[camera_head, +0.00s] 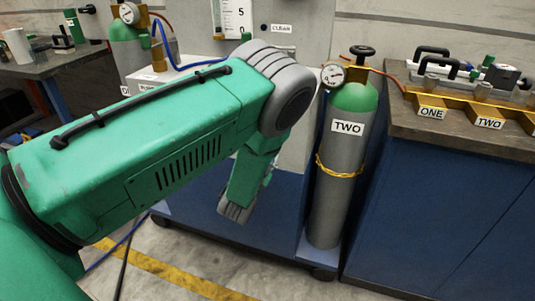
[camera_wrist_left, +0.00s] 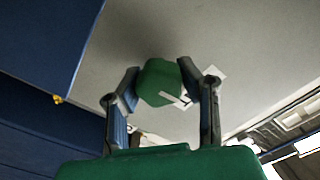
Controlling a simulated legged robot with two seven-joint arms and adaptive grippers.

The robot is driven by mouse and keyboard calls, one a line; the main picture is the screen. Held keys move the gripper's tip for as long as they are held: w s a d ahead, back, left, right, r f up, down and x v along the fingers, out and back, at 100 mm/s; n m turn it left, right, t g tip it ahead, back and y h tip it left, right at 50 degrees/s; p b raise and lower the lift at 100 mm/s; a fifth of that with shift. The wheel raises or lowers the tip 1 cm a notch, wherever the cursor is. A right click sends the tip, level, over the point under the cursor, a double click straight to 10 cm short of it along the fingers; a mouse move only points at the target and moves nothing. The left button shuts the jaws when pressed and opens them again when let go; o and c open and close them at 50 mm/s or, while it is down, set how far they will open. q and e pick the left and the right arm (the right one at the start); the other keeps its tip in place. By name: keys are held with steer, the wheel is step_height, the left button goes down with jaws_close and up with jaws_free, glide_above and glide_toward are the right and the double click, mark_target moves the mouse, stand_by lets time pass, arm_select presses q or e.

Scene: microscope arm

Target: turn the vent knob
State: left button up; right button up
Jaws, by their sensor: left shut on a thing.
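In the left wrist view, a green knob (camera_wrist_left: 158,78) with a white mark sits against a grey panel (camera_wrist_left: 225,35). The fingers of my left gripper (camera_wrist_left: 161,86) are on either side of the knob and shut on it. A small white label shows beside the right finger. In the head view my green left arm crosses from the left and bends down in front of the cabinet. The knob and the fingers are hidden there behind the arm. My right gripper is not in view.
A grey gas cylinder (camera_head: 326,200) labelled TWO, with a gauge (camera_head: 332,75) on top, stands right of my arm. A bench (camera_head: 465,135) with brass holders is farther right. Another cylinder (camera_head: 130,58) stands at the back left, with a blue hose nearby.

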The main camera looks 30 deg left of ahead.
arm_select(q)
steer(key=shift+s+d+f+m, duration=0.2)
steer(key=shift+f+m, duration=0.15)
steer(key=shift+m, duration=0.15)
steer(key=o, duration=1.2)
steer(key=shift+w+a+r, duration=0.1)
steer(key=shift+r, duration=0.05)
steer(key=v, duration=1.2)
